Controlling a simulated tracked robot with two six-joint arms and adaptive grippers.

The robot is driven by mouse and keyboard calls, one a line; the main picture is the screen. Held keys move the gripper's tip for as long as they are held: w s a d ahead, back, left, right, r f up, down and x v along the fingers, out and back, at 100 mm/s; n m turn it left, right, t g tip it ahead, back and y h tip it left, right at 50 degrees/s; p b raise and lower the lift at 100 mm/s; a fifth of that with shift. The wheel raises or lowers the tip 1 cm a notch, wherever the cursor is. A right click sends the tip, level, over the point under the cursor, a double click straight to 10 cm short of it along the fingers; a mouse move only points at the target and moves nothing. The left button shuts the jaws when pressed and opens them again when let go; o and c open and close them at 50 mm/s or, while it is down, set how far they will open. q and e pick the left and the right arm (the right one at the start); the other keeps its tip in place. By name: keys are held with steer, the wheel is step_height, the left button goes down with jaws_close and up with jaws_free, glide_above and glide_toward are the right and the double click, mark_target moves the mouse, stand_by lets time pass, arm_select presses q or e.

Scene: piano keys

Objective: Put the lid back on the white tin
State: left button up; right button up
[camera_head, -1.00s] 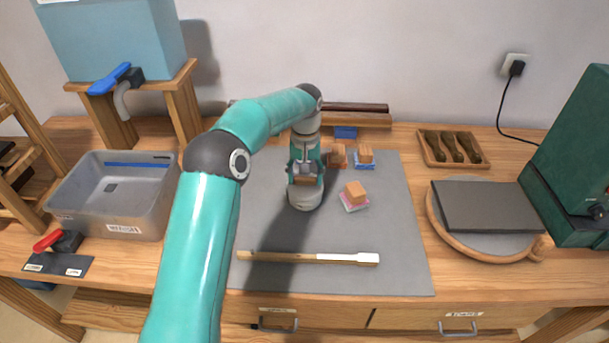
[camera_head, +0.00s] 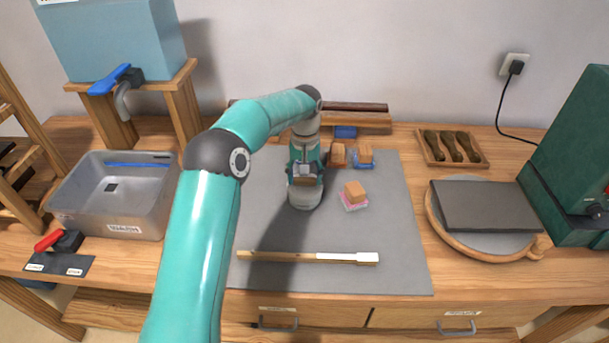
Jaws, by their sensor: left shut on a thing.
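My left gripper (camera_head: 304,177) is at the middle of the grey mat, pointing down. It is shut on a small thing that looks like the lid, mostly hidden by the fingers. The pale tin (camera_head: 304,198) stands upright on the mat directly under the gripper. Its upper part is covered by the gripper, so I cannot tell whether the lid touches the rim. My right gripper is not in view.
Small wooden blocks on coloured pads, one of them pink (camera_head: 354,203), lie right of the tin. A wood-and-white stick (camera_head: 308,258) lies in front on the mat (camera_head: 393,240). A grey basin (camera_head: 153,212) stands left, a round board with a dark slab (camera_head: 486,206) right.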

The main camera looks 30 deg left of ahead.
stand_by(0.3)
arm_select(q)
steer(key=o, duration=1.2)
steer(key=shift+o, duration=0.2)
steer(key=shift+o, duration=0.5)
steer(key=shift+r+p, duration=3.15)
steer(key=shift+r, duration=0.4)
jaws_close()
